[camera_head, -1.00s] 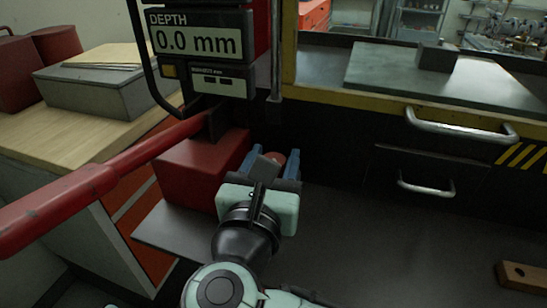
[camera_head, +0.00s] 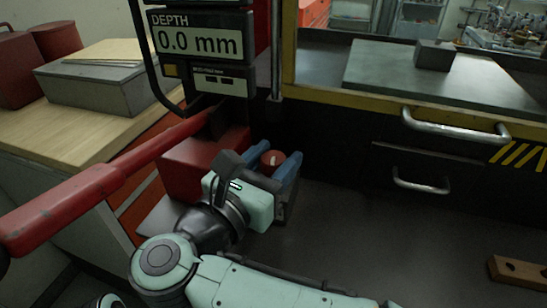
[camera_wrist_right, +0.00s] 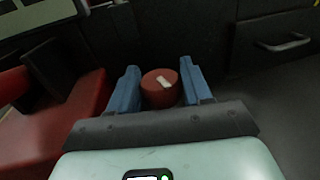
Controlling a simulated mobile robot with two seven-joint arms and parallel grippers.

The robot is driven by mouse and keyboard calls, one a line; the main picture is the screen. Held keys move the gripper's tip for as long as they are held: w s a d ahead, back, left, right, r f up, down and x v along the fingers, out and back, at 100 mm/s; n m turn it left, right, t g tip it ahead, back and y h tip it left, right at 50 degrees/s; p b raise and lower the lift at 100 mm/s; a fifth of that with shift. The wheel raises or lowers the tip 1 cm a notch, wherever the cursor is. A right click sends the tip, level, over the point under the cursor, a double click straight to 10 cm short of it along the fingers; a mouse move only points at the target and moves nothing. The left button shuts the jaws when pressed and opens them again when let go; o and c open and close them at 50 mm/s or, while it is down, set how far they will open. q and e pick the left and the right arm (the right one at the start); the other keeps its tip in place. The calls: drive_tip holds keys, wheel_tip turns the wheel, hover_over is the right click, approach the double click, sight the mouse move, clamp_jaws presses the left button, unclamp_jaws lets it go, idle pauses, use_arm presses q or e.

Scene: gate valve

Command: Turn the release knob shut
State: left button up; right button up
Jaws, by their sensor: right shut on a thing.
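The release knob (camera_head: 271,161) is a small red cylinder with a pale mark on its top, beside the red housing (camera_head: 190,168). My right gripper (camera_head: 272,163) has its blue fingers on either side of the knob and is shut on it. In the right wrist view the knob (camera_wrist_right: 160,90) sits between the two fingers (camera_wrist_right: 161,88), and its pale mark runs slantwise. The knob's lower part is hidden by the gripper. My left gripper is not in view.
A long red lever (camera_head: 110,184) reaches from the housing to the lower left. A depth display (camera_head: 200,42) reading 0.0 mm hangs above. A dark cabinet with metal handles (camera_head: 455,127) stands at right. A wooden block (camera_head: 518,271) lies at lower right.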

drive_tip(key=o, duration=1)
drive_tip(key=shift+c, duration=0.2)
drive_tip(key=p+v, duration=0.1)
drive_tip(key=v, duration=1.1)
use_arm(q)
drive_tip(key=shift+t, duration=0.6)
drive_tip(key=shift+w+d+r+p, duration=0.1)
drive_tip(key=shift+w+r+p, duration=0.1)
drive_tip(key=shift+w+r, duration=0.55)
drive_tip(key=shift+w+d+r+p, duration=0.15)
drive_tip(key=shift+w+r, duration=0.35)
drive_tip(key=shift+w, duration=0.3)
use_arm(e)
drive_tip(key=shift+s+a, duration=0.35)
drive_tip(key=shift+s, duration=0.25)
